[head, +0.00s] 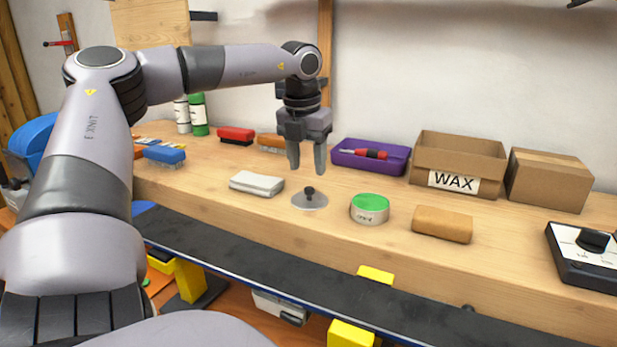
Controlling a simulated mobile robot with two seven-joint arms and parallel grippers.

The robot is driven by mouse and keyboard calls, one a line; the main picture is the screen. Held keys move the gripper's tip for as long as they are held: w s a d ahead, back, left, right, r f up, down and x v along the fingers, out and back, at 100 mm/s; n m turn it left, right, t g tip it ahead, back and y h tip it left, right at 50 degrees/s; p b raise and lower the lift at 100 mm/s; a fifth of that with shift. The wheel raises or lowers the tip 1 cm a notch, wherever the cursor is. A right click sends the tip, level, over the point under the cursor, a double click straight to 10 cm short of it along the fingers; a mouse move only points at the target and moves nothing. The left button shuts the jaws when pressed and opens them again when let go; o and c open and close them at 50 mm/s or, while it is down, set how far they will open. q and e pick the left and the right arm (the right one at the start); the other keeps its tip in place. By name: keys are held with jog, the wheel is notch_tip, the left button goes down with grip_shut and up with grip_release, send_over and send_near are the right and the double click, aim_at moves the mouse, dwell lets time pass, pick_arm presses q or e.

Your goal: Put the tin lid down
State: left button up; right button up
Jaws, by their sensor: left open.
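The tin lid (311,200) is a grey disc with a dark knob on top. It lies flat on the wooden bench (225,212), near the front edge. My left gripper (307,170) is open and empty above the lid, its fingers pointing down and apart from the knob. A round tin (369,209) with a green top and a pale label stands just to the right of the lid. My right gripper does not show.
A folded pale cloth (257,184) lies left of the lid. A tan block (442,224) lies right of the tin. Behind are a purple tray (391,165) with a red-handled tool, a WAX box (457,160) and a closed carton (549,180). A black control box (583,256) sits far right.

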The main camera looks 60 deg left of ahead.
pick_arm(q)
notch_tip(320, 180, up, 6)
jog(key=shift+s+d+r, duration=0.15)
jog(key=shift+s+d, duration=0.05)
jog(key=shift+s, duration=0.25)
dwell(0.4)
